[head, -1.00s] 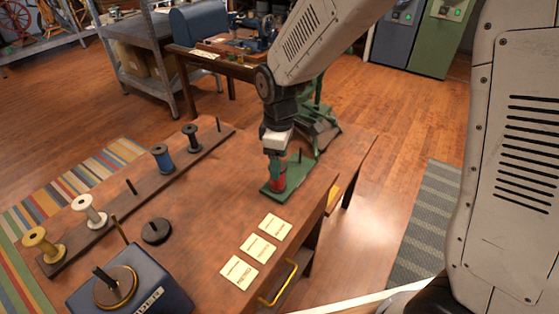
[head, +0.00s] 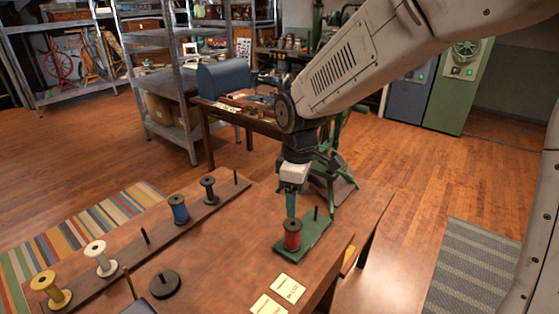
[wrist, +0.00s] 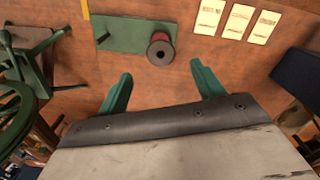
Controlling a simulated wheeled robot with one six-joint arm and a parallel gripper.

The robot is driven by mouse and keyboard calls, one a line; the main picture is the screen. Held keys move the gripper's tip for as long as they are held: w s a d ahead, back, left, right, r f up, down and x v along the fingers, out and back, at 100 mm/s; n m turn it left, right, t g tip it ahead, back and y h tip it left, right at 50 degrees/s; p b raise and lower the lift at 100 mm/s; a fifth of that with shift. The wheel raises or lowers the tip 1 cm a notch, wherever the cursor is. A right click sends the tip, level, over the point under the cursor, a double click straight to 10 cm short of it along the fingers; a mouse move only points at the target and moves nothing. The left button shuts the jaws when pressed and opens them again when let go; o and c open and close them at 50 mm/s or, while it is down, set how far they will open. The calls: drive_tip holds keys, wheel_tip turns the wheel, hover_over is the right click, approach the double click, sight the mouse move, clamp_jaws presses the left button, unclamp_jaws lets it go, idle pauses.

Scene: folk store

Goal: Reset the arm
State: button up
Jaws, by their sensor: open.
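My gripper (head: 291,203) is above the table, just over the red spool (head: 292,235). In the wrist view my gripper (wrist: 158,88) shows two green fingers spread apart with nothing between them. The red spool (wrist: 160,50) stands upright on the green base (wrist: 125,35), beyond the fingertips and apart from them. The green base also shows in the head view (head: 314,242), with an empty dark peg next to the spool.
A dark rack (head: 155,242) holds yellow, white, blue and black spools. Pale cards (head: 288,288) and a black disc (head: 165,285) lie on the table (head: 225,260). A green stand (head: 335,170) is close behind my gripper.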

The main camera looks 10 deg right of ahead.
drive_tip(key=s+d+r+m, duration=0.3)
drive_tip(key=s+d+m, duration=0.1)
drive_tip(key=s, duration=0.4)
drive_tip(key=s+d+r+m+t, duration=0.1)
drive_tip(key=s+d+r+m, duration=0.3)
drive_tip(key=s+d, duration=0.2)
drive_tip(key=s+d+r+m, duration=0.3)
drive_tip(key=s+d+m, duration=0.2)
drive_tip(key=s, duration=0.5)
drive_tip(key=shift+s+d+r, duration=0.25)
drive_tip(key=shift+d, duration=0.3)
